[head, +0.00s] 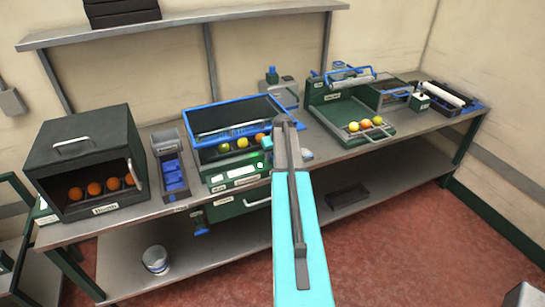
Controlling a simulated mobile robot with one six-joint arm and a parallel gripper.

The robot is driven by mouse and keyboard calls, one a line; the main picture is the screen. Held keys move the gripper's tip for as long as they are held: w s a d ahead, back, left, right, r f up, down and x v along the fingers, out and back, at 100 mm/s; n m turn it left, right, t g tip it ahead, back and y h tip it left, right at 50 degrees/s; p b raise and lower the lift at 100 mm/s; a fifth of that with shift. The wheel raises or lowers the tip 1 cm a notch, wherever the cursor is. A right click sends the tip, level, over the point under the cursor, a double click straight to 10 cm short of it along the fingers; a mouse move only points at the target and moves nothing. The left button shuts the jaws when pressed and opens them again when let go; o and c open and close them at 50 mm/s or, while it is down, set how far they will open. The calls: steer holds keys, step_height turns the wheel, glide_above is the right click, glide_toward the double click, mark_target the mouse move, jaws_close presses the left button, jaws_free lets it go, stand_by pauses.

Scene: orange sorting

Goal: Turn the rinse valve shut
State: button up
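I cannot surely identify the rinse valve. Another small blue fitting (200,227) hangs below the bench's front edge, left of a green drawer front. Either could be a valve, and their handle positions are too small to read. My arm, with a cyan link, reaches up the middle of the view to the bench front. It covers the right end of the washing unit.
A dark green box with oranges (95,188) stands at the left. A green tray unit (365,138) with several fruits stands right of my arm. The metal bench (420,131) is crowded. A white bucket (156,260) stands on the lower shelf.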

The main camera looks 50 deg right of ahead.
steer(key=shift+c, duration=0.2)
jaws_close()
steer(key=shift+a, duration=0.1)
steer(key=shift+f+m+b, duration=0.1)
steer(key=shift+m+b, duration=0.3)
steer(key=shift+b, duration=0.15)
steer(key=m+h+b, duration=0.1)
steer(key=m+b, duration=0.1)
steer(key=shift+w+a+m+g, duration=0.1)
steer(key=shift+w+m+g, duration=0.05)
steer(key=shift+m+g, duration=0.2)
steer(key=shift+a+m+g+h+b, duration=0.1)
steer(key=shift+m+g+h+b, duration=0.45)
steer(key=shift+m+b, duration=1.1)
steer(key=shift+m, duration=0.4)
